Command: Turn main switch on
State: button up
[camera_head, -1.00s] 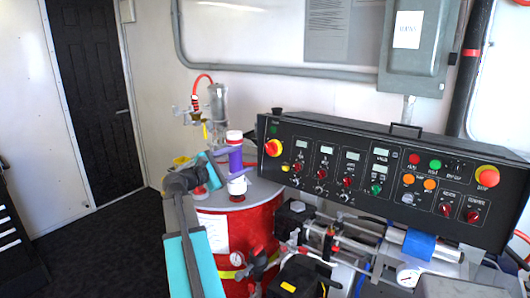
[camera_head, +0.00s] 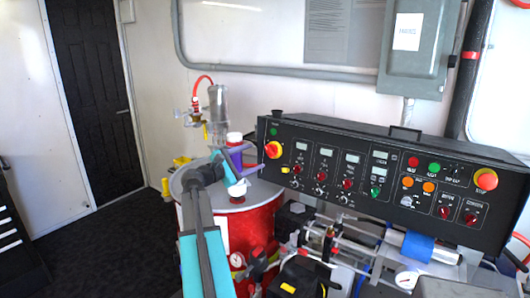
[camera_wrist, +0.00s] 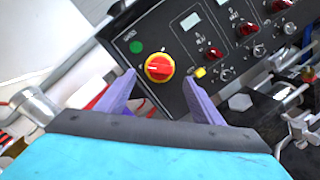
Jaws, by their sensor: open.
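The main switch (camera_head: 273,149) appears to be the red rotary knob on a round yellow plate at the left end of the black control panel. It also shows in the wrist view (camera_wrist: 159,68), in front of my fingers, with its red handle lying roughly crosswise in that picture. My gripper (camera_head: 256,157) is open, its purple fingers pointing at the knob from the left. In the wrist view my gripper (camera_wrist: 158,82) has one fingertip on each side of the knob, and nothing is between them. The fingers look short of the knob; contact cannot be told.
The black panel (camera_head: 335,135) carries several other knobs, lamps and displays. A green lamp (camera_wrist: 136,46) and a small yellow part (camera_wrist: 200,72) sit close to the knob. A red drum (camera_head: 258,222) stands below my gripper, with a clear cylinder (camera_head: 218,106) behind. Pipes and valves crowd below the panel.

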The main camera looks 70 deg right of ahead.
aim_at(269, 151)
jog(key=shift+p+x, duration=0.95)
jog(key=shift+x, duration=3.05)
jog(key=shift+c, duration=0.2)
jog(key=c, duration=1)
jog(key=shift+s+a+f, duration=0.1)
jog(key=shift+a+f, duration=0.05)
jog(key=shift+a, duration=0.15)
jog(key=shift+d, duration=0.1)
